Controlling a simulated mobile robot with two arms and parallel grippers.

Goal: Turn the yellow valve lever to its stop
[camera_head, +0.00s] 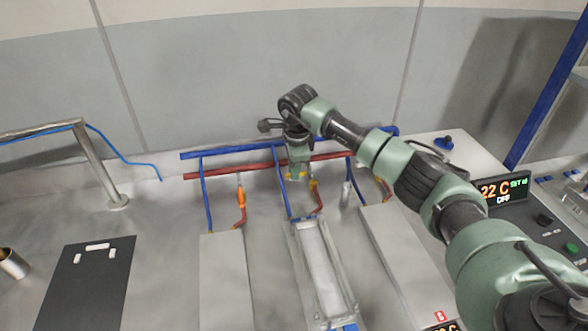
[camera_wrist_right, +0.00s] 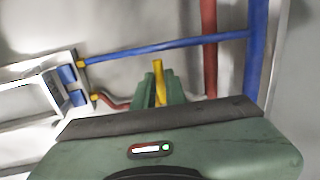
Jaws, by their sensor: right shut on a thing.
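The yellow valve lever (camera_wrist_right: 158,75) stands between the two green fingers of my right gripper (camera_wrist_right: 160,92) in the right wrist view. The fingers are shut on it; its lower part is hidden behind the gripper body. In the head view my right gripper (camera_head: 298,172) points down at the pipes, and a small yellow part (camera_head: 314,184) shows just right of its fingers. My left gripper is in neither view.
A blue pipe (camera_head: 230,151) and a red pipe (camera_head: 232,171) run along the back wall. An orange valve (camera_head: 240,196) is to the left. Grey blocks and an open metal trough (camera_head: 296,240) stand in front. A black board (camera_head: 82,285) lies at left.

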